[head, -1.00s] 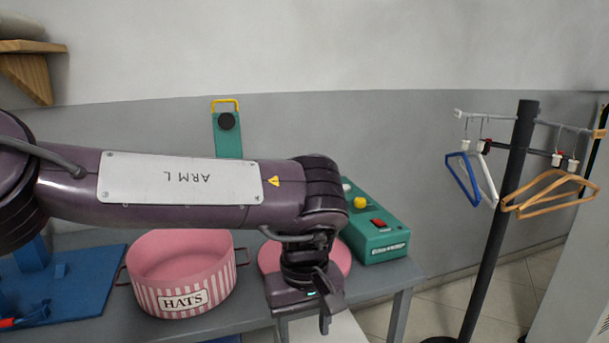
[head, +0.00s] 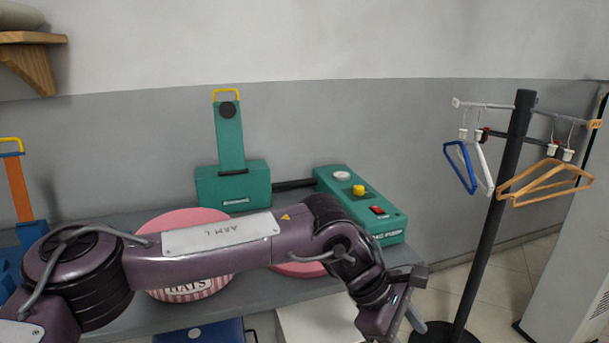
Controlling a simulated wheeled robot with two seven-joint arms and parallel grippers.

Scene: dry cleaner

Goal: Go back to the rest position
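My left arm crosses the head view from the lower left, in front of the table. My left gripper (head: 390,314) is at its end, low in the view, beyond the table's right front corner. No object shows in it; its fingers are too dark and foreshortened to tell whether they are open. My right gripper is out of view.
The grey table (head: 120,318) holds a pink striped hat box (head: 187,290), partly hidden by my arm, a pink disc (head: 300,269), and a green device (head: 233,185) with a control box (head: 358,203). A hanger rack (head: 497,200) stands right; a wooden shelf (head: 32,60) is upper left.

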